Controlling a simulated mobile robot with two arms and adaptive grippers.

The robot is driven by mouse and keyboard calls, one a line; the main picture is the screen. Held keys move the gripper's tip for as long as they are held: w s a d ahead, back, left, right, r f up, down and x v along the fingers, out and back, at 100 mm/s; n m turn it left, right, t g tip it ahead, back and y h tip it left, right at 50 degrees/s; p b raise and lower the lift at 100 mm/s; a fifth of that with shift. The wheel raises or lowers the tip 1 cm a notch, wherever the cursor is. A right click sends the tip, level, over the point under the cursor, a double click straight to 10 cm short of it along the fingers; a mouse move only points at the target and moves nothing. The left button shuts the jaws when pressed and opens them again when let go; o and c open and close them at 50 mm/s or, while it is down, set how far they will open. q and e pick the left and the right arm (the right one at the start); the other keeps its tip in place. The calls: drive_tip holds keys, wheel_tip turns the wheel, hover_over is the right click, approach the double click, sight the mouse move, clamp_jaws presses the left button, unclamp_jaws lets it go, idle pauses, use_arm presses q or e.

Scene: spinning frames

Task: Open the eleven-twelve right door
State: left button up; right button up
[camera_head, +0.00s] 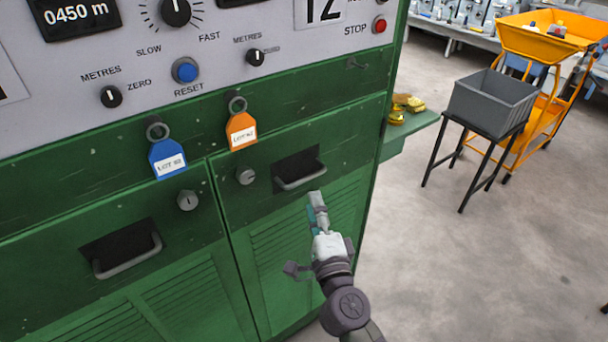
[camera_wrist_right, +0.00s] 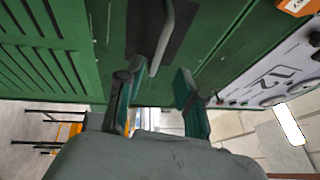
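The green right door (camera_head: 335,165) of the cabinet looks shut, with louvres in its lower part. Its grey bar handle (camera_head: 301,181) sits over a dark recess, with a round knob (camera_head: 245,176) to its left. My right gripper (camera_head: 317,200) is just below and right of the handle. In the right wrist view its two fingers (camera_wrist_right: 160,70) are apart, and the handle (camera_wrist_right: 168,35) lies ahead, its near end close to the left finger. I cannot tell whether they touch. My left gripper is not in view.
The left door (camera_head: 190,285) has its own handle (camera_head: 128,258). Blue (camera_head: 167,158) and orange (camera_head: 241,131) tags hang above the doors. A green side shelf (camera_head: 415,135) holds brass-coloured pieces. A grey bin (camera_head: 492,100) on a black stand and an orange trolley (camera_head: 540,40) stand right. Floor between is clear.

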sight(306, 177)
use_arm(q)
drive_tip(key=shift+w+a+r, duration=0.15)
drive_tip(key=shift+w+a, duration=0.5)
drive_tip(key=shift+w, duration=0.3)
use_arm(e)
drive_tip(key=shift+x, duration=4.15)
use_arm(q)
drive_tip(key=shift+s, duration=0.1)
use_arm(e)
drive_tip(key=shift+s+a+f, duration=0.1)
drive_tip(key=shift+c, duration=0.3)
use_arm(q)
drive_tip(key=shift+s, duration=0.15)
use_arm(e)
clamp_jaws()
